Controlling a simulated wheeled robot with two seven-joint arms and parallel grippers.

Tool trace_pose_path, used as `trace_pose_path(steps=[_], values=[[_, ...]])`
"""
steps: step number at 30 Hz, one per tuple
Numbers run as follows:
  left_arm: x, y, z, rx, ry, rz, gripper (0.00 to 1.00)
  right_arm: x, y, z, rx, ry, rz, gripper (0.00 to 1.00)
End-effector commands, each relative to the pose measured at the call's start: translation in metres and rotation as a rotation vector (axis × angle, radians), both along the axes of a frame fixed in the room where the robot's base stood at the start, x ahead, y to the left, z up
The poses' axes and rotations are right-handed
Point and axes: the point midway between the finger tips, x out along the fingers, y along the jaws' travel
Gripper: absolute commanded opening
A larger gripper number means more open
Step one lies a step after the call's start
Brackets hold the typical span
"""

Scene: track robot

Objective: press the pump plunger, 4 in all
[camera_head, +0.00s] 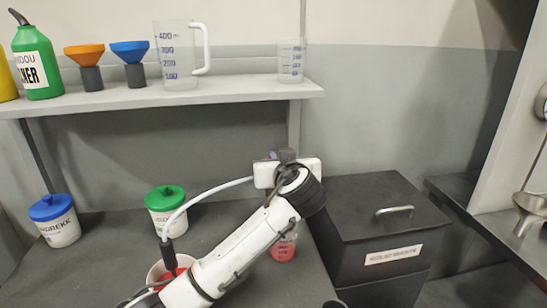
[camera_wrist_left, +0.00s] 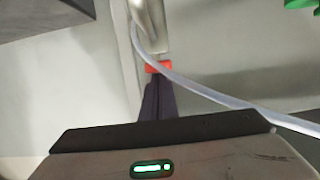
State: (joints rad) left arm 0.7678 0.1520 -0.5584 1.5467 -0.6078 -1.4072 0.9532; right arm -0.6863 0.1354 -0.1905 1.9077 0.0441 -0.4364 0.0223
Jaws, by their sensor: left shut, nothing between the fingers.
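My left arm comes in from the bottom. Its gripper body (camera_head: 288,173) is over the far right of the bench, and the fingers are hidden in the head view. In the left wrist view, the dark fingers (camera_wrist_left: 158,100) are shut and empty, their tips at an orange-red piece (camera_wrist_left: 158,67) below a shiny metal part (camera_wrist_left: 149,25) of what looks like the pump. I cannot tell whether they touch it or which part is the plunger. A clear hose (camera_head: 208,193) runs from behind the gripper to a black fitting (camera_head: 168,254) at a red-and-white container (camera_head: 156,272). My right gripper is out of view.
A small vessel of red liquid (camera_head: 283,250) stands just below my wrist. Green-lidded (camera_head: 165,192) and blue-lidded (camera_head: 49,208) tubs stand to the left. A black bin (camera_head: 375,225) is at right. A shelf (camera_head: 230,92) above holds jugs, funnels and bottles.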

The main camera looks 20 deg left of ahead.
Motion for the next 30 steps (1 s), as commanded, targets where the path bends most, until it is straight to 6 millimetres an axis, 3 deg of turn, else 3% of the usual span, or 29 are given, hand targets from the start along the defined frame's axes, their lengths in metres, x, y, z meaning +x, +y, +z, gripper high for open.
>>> trace_pose_path(steps=[7,9,18,24,30], values=[[0.000,-0.004,0.049,-0.002,-0.003,-0.005,0.00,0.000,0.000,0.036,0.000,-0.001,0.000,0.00],[-0.015,-0.015,0.040,-0.004,-0.004,-0.010,0.00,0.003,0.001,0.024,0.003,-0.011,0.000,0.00],[-0.066,-0.045,0.058,-0.002,-0.007,-0.005,0.00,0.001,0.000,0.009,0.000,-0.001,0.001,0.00],[-0.080,-0.053,0.064,0.002,-0.006,-0.003,0.00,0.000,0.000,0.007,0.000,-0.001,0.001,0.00],[-0.082,-0.054,0.065,0.002,-0.006,-0.002,0.00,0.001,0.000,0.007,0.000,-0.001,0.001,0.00]])
